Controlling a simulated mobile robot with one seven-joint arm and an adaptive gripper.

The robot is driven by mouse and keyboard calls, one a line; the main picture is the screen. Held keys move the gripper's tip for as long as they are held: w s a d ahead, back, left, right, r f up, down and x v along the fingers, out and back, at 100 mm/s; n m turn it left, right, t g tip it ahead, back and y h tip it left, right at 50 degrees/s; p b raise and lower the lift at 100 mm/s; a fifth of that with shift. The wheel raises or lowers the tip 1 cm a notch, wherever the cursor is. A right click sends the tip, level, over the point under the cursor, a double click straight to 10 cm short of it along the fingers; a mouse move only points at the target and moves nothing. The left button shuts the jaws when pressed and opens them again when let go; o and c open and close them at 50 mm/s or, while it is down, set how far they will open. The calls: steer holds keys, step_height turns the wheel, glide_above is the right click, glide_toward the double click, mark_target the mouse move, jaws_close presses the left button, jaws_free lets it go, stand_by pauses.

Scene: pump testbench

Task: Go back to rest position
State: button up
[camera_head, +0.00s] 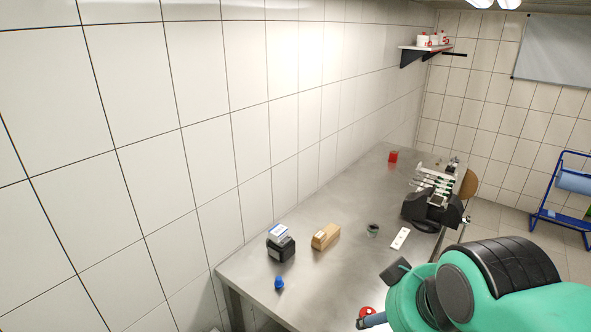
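My green and black arm fills the lower right of the head view, in front of the near right part of the steel table (318,234). I cannot make out the fingers of my gripper. A black and grey test device with a row of green-tipped parts (436,197) stands at the table's right edge, beyond my arm. The arm hides part of the table and floor at the lower right.
On the table are a black box with a white and blue top (281,244), a tan block (325,236), a blue knob-like item (279,282), a dark cup (372,230), a white strip (400,238) and a red cube (393,156). A tiled wall borders the left; a blue rack (565,205) stands right.

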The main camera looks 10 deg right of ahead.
steer(key=shift+f+b, duration=2.3)
steer(key=shift+f, duration=0.4)
